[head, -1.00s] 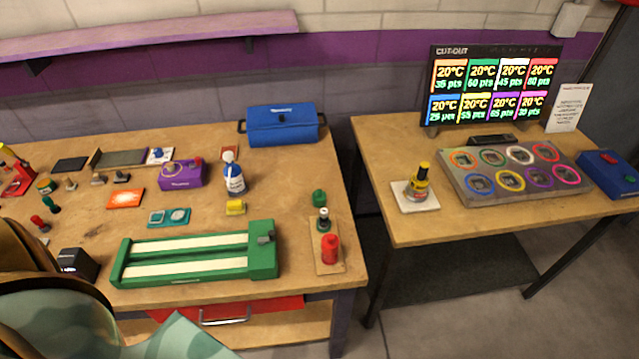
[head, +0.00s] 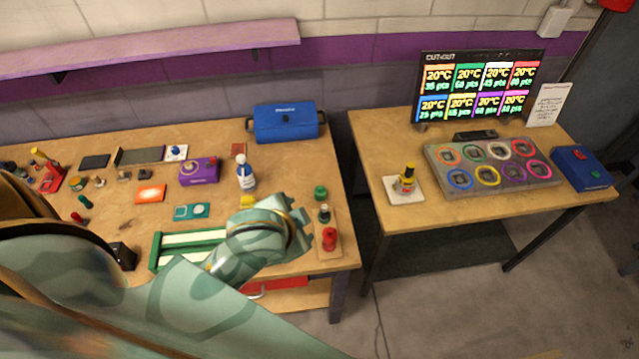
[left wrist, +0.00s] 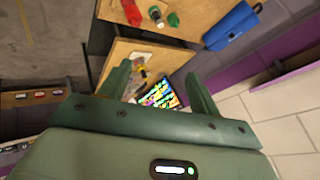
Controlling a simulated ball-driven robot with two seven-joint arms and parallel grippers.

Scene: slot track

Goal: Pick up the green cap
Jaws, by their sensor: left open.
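The green cap (head: 320,192) stands on the wooden table near its right edge, behind a small dark bottle (head: 324,212) and a red bottle (head: 330,238). In the left wrist view the green cap (left wrist: 173,19) shows near the top. My left gripper (head: 306,231) is over the table's right part, left of the red bottle and nearer the front than the cap. In the left wrist view my left gripper's jaws (left wrist: 157,80) are apart with nothing held between them. My right gripper is in neither view.
My left arm partly covers the green track (head: 190,238). A blue box (head: 285,125) is behind the cap, and a white-and-blue bottle (head: 246,175) stands to its left. A gap separates this table from the right table (head: 400,225).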

